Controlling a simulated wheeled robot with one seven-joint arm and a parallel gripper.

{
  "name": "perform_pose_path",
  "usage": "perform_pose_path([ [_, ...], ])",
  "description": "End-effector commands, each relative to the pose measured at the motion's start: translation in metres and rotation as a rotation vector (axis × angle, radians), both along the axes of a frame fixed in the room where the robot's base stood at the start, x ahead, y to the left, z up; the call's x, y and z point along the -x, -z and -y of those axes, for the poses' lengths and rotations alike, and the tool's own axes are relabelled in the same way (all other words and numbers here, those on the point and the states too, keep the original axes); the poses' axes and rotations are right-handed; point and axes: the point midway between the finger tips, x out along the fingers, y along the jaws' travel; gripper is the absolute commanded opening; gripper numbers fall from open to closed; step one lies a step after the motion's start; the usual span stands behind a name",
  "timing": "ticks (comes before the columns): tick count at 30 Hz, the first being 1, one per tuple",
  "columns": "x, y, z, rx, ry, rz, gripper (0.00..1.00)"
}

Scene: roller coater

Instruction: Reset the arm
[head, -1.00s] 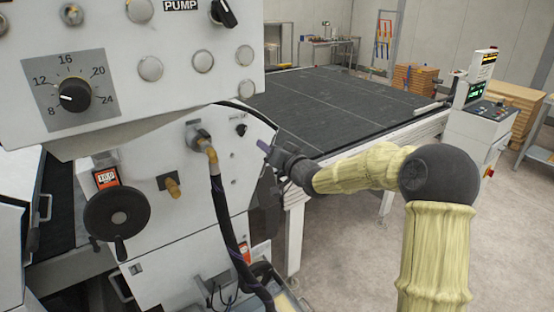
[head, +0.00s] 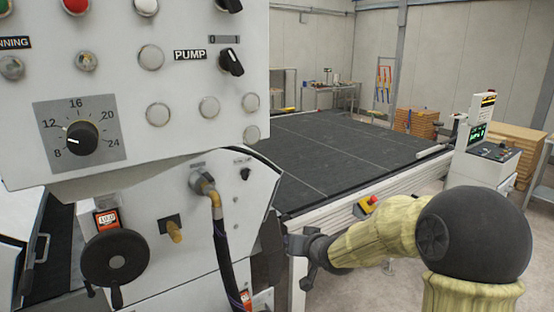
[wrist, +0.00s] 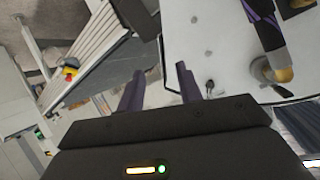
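My gripper (head: 296,246) is at the end of my yellow-sleeved arm, low beside the right edge of the white machine. In the wrist view its two dark fingers (wrist: 160,88) stand apart with nothing between them, so it is open and empty. The arm bends at a large dark elbow joint (head: 478,235) at the lower right. In the wrist view the white machine panel lies beyond the right finger.
The white control panel (head: 130,125) fills the left, with a handwheel (head: 117,258) and a hose (head: 218,235) below. A long black-topped table (head: 340,155) extends behind the arm, with a red stop button on a yellow box (head: 367,206) at its edge. Floor shows at right.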

Motion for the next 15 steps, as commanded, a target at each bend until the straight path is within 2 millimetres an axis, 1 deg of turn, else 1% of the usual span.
perform_pose_path([
  [1, 0.024, 0.014, 0.013, 0.079, 0.025, -0.074, 0.35],
  [2, 0.039, 0.022, 0.021, 0.122, 0.039, -0.122, 0.35],
  [3, 0.058, 0.033, 0.033, 0.171, 0.058, -0.184, 0.35],
  [5, 0.089, 0.046, 0.049, 0.235, 0.080, -0.277, 0.35],
  [6, 0.110, 0.053, 0.059, 0.270, 0.093, -0.340, 0.35],
  [8, 0.144, 0.063, 0.072, 0.311, 0.108, -0.434, 0.35],
  [9, 0.166, 0.069, 0.079, 0.331, 0.114, -0.496, 0.35],
  [11, 0.200, 0.077, 0.088, 0.350, 0.118, -0.586, 0.35],
  [12, 0.219, 0.080, 0.091, 0.357, 0.117, -0.637, 0.35],
  [15, 0.256, 0.087, 0.096, 0.359, 0.109, -0.734, 0.35],
])
